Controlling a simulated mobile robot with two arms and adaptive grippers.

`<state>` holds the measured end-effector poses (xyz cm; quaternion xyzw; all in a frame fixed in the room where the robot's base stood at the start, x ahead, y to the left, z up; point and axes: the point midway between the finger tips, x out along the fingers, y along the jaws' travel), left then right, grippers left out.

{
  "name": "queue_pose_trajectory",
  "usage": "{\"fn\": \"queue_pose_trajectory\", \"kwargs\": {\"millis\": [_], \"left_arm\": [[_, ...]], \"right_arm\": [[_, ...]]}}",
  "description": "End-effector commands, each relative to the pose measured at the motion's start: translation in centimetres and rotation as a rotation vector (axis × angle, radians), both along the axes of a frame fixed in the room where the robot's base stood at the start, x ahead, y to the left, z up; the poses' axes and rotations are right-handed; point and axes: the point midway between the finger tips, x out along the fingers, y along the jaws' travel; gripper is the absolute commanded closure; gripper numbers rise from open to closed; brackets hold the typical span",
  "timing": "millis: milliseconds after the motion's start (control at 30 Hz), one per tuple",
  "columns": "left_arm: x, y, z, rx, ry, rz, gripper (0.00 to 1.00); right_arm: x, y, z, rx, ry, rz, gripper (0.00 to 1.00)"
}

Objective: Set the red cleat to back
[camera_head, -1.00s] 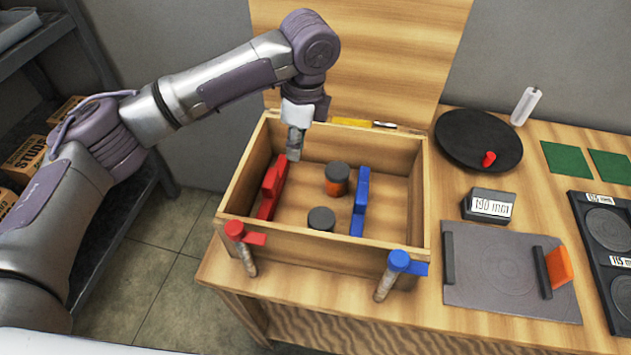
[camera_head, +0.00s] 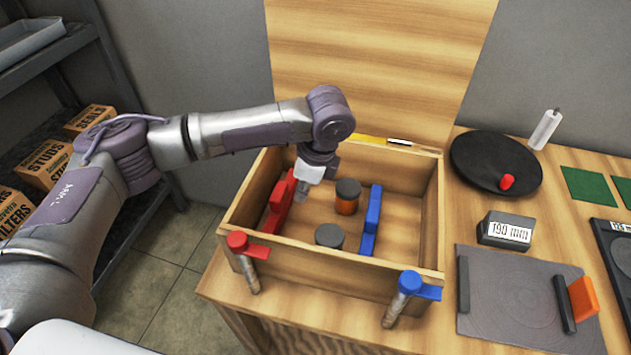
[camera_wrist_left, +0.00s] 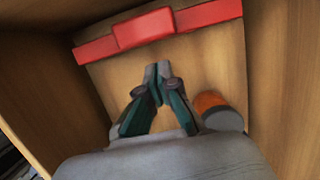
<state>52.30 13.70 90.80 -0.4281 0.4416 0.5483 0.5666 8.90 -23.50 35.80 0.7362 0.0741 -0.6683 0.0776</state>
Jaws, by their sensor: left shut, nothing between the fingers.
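The red cleat (camera_head: 280,203) lies along the left side inside the open wooden box (camera_head: 330,262). In the left wrist view the red cleat (camera_wrist_left: 146,30) is a long bar with a raised middle block, crossing the top of the picture. My left gripper (camera_head: 302,191) points down into the box, just right of the cleat's far part. In the left wrist view my left gripper (camera_wrist_left: 157,70) has its fingertips together with nothing between them, a small gap from the cleat. Whether it touches the cleat elsewhere cannot be seen. My right gripper is out of view.
A blue cleat (camera_head: 371,218) stands right of two dark-capped jars, one orange (camera_head: 347,197), one grey (camera_head: 329,236). Red (camera_head: 238,242) and blue (camera_head: 410,283) clamps sit at the box's front. The lid (camera_head: 380,65) stands open behind. A dark plate (camera_head: 480,150) lies to the right.

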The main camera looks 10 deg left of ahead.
Motion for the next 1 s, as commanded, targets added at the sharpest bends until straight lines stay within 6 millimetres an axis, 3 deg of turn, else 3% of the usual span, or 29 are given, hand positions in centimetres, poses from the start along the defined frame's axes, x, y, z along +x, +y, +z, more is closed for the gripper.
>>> {"fn": "queue_pose_trajectory", "kwargs": {"millis": [200, 567, 867, 1000], "left_arm": [[0.0, 1.7, 0.0, 0.0, 0.001, -0.002, 1.0], [0.0, 1.9, 0.0, 0.0, 0.002, -0.003, 1.0], [0.1, 5.0, 0.5, 0.001, 0.004, 0.003, 1.0], [0.1, 5.6, 0.0, 0.004, 0.002, 0.0, 1.0]], "right_arm": [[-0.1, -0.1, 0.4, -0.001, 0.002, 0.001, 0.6], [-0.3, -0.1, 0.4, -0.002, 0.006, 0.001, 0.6], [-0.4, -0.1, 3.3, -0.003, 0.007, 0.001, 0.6], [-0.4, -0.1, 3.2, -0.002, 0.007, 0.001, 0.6]]}}
